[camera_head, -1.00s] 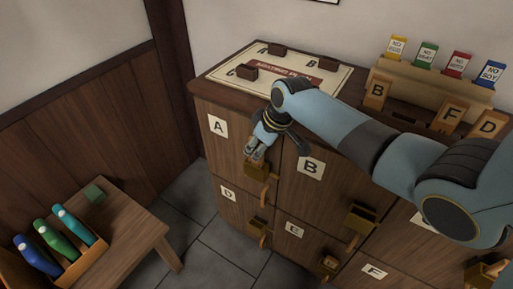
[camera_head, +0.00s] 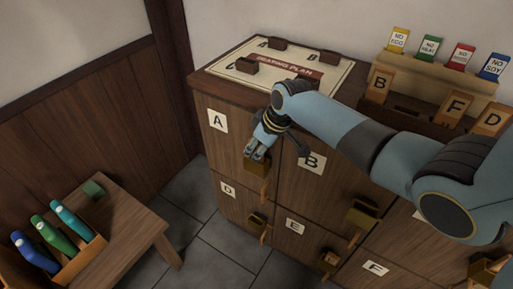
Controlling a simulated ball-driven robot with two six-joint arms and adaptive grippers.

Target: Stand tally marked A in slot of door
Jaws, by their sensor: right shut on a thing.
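My right gripper (camera_head: 257,153) is in front of the door marked A (camera_head: 230,142), at the brass slot box (camera_head: 257,166) on its right side. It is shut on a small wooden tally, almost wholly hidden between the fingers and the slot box. Its letter does not show, and I cannot tell how deep it sits in the slot. Wooden tallies marked B (camera_head: 379,86), F (camera_head: 453,109) and D (camera_head: 487,121) stand in a rack on the cabinet top. My left gripper is not in view.
The cabinet has more lettered doors with slot boxes, one by door B (camera_head: 362,215). A seating plan board (camera_head: 229,70) with dark blocks lies on top, near colored cards (camera_head: 461,57). A low wooden table (camera_head: 130,222) with bottles stands left. Floor between is clear.

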